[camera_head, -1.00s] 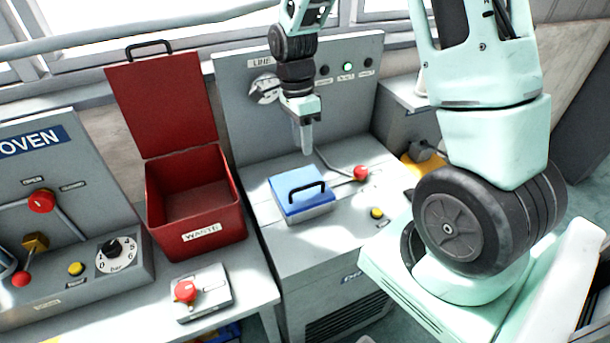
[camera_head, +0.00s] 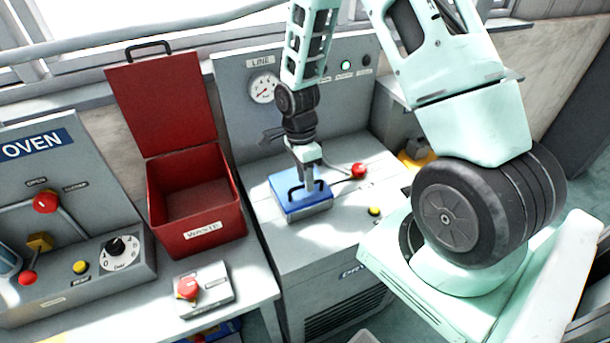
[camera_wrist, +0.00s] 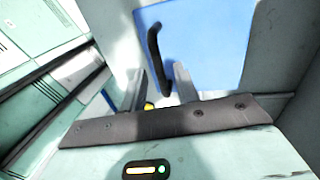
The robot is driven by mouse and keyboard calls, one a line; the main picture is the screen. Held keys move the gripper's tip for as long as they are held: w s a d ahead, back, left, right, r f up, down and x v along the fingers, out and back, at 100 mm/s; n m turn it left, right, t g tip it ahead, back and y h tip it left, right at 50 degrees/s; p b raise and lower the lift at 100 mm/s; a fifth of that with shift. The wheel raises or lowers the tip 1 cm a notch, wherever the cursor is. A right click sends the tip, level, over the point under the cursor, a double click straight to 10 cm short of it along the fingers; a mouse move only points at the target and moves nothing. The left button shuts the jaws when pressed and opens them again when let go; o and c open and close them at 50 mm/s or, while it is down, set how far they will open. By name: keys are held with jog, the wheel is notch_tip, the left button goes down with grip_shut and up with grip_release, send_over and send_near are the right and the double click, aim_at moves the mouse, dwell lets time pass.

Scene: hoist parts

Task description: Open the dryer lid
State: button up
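The blue dryer lid (camera_head: 302,203) lies closed and flat on the grey dryer housing, with a black bar handle (camera_head: 292,194) on top. My gripper (camera_head: 309,183) points down just over the lid at the handle. In the wrist view the lid (camera_wrist: 207,45) fills the upper middle, and the black handle (camera_wrist: 155,50) reaches down between the two fingers of my gripper (camera_wrist: 168,88). The fingers are apart, with a gap beside the handle. Part of the handle is hidden behind the fingers in the head view.
A red-knobbed lever (camera_head: 358,170) stands right of the lid, with a yellow button (camera_head: 374,211) in front. An open red waste bin (camera_head: 205,238) stands to the left. The back panel (camera_head: 228,100) with a gauge rises behind.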

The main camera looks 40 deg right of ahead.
grip_shut()
jog(key=shift+w+r, duration=0.1)
jog(key=shift+r, duration=0.05)
jog(key=shift+w+d+r+g+p, duration=0.15)
jog(key=shift+w+r+g+p, duration=0.4)
jog(key=shift+p, duration=0.25)
jog(key=w+d+r+p, duration=0.1)
jog(key=w+d+r, duration=0.1)
jog(key=w, duration=0.7)
jog(key=shift+w+d+r, duration=0.15)
jog(key=shift+d+r, duration=0.25)
jog(key=shift+r, duration=0.3)
